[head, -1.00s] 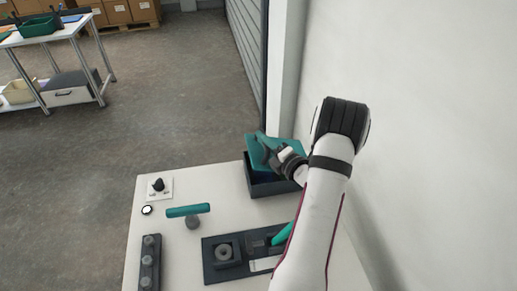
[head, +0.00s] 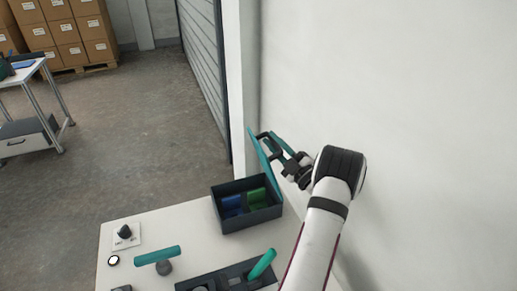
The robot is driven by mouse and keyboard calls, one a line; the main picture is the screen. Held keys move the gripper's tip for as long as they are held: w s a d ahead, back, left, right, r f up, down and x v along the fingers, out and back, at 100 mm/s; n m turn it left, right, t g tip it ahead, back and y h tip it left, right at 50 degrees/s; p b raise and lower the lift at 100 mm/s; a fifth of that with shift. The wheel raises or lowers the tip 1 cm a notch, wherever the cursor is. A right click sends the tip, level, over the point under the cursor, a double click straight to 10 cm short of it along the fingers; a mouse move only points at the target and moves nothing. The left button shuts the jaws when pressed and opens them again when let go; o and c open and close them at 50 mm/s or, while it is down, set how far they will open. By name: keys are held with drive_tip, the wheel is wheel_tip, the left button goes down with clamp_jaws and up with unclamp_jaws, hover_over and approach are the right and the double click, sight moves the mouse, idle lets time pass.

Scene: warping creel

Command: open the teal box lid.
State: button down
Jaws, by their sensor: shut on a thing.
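The box (head: 246,218) is dark with a teal lid (head: 264,165), and stands at the back right of the white table in the head view. The lid stands raised, close to upright, at the box's right side. Inside the box a blue thing (head: 232,204) and a green thing (head: 257,197) show. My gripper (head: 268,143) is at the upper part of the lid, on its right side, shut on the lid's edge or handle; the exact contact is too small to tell.
On the white table (head: 190,235) are a teal-handled lever (head: 158,256), a black knob on a plate (head: 124,232), a round white button (head: 113,261) and a dark fixture with a teal handle (head: 262,264). A white wall (head: 420,120) rises close on the right.

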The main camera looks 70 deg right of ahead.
drive_tip(key=s+d+f+m+h, duration=0.1)
drive_tip(key=s+d+m+h, duration=0.1)
drive_tip(key=s+d+m, duration=0.2)
drive_tip(key=shift+s+d+m+h, duration=0.4)
drive_tip(key=shift+d+m, duration=0.1)
drive_tip(key=shift+m, duration=0.7)
drive_tip(key=c, duration=0.8)
unclamp_jaws()
drive_tip(key=v, duration=0.7)
drive_tip(key=shift+s+a, duration=0.2)
